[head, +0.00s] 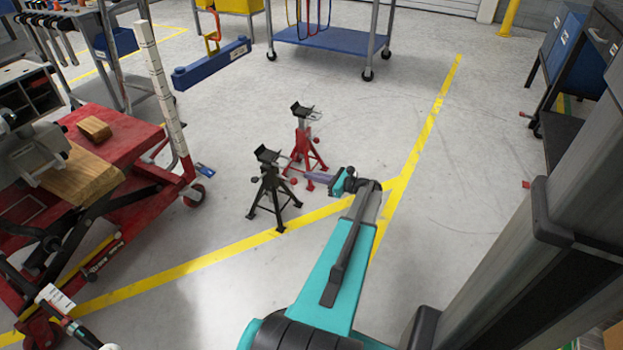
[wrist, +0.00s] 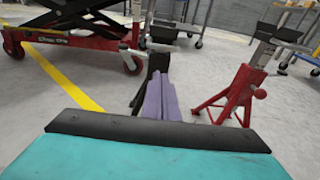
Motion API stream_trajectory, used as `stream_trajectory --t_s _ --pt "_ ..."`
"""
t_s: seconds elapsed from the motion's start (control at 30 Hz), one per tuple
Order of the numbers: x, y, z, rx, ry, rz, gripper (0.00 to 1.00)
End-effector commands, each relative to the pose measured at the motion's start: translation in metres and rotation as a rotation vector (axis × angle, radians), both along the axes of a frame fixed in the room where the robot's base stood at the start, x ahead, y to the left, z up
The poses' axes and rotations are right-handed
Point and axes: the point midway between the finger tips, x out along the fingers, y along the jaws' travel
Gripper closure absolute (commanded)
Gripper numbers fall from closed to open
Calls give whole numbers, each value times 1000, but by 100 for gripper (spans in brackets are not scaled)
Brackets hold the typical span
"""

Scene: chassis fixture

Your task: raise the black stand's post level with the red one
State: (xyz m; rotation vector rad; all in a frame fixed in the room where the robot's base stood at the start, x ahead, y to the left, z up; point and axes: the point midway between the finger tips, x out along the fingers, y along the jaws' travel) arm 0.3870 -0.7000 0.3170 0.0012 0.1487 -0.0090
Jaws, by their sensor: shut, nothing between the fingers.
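The black stand (head: 268,187) stands upright on the floor, its short post topped by a dark saddle. The red stand (head: 304,143) stands just behind it to the right, with its saddle on a raised post. My gripper (head: 303,174) is shut and empty, reaching in from the right beside the black stand. In the wrist view its purple-grey fingers (wrist: 165,98) point at the black stand (wrist: 156,64) and hide much of it. I cannot tell whether they touch it. The red stand (wrist: 237,95) shows to the right in that view.
A red lift cart (head: 120,135) carrying wooden blocks stands to the left, with a tall marked white post (head: 162,90). A blue wheeled cart (head: 330,38) is at the back. Yellow lines cross the floor.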

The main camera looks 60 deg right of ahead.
Motion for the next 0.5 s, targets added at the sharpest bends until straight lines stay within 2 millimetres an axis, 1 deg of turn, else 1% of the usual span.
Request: stream_trajectory --t_s 0.17,0.27,0.5 --pt "6 0 -2 -1 1 1 100" --pt "14 0 -4 -1 1 1 100" --pt "46 0 -11 -1 1 3 100"
